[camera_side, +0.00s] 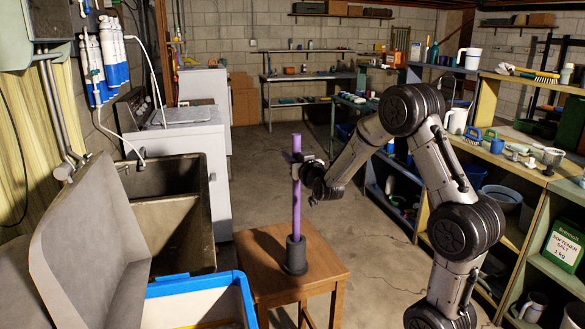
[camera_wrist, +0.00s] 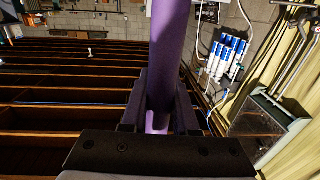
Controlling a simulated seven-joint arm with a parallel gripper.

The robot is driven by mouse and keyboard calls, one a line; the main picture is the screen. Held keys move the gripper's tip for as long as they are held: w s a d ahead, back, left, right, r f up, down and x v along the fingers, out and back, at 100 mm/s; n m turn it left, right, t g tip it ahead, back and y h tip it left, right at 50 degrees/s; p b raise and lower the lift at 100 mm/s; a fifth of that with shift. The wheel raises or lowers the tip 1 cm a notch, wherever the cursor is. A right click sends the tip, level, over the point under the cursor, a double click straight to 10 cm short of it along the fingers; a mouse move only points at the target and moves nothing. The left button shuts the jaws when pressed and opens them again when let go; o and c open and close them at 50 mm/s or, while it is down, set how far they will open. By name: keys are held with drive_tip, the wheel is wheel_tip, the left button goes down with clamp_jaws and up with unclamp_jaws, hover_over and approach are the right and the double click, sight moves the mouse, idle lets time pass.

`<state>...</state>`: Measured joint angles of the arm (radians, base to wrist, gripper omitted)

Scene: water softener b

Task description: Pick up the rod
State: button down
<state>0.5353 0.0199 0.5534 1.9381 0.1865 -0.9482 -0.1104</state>
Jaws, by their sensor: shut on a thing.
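The purple rod (camera_side: 297,205) stands upright in the side view, with its lower end in a dark round holder (camera_side: 294,258) on a wooden stool (camera_side: 258,262). My gripper (camera_side: 298,168) is shut on the upper part of the rod, reaching it from the right. In the wrist view the rod (camera_wrist: 170,40) runs up from between the fingers of my gripper (camera_wrist: 158,115). The fingers hide part of the rod there. Whether the rod's lower end rests on the bottom of the holder is hidden.
A blue-rimmed white bin (camera_side: 200,290) stands at the front left of the stool. A deep utility sink (camera_side: 172,225) is behind it. Shelves (camera_side: 500,165) with jugs and brushes line the right side. The floor (camera_side: 370,275) right of the stool is clear.

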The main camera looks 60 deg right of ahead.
wheel_tip(320, 180, up, 14)
drive_tip(key=shift+r, duration=0.15)
idle(0.3)
idle(1.1)
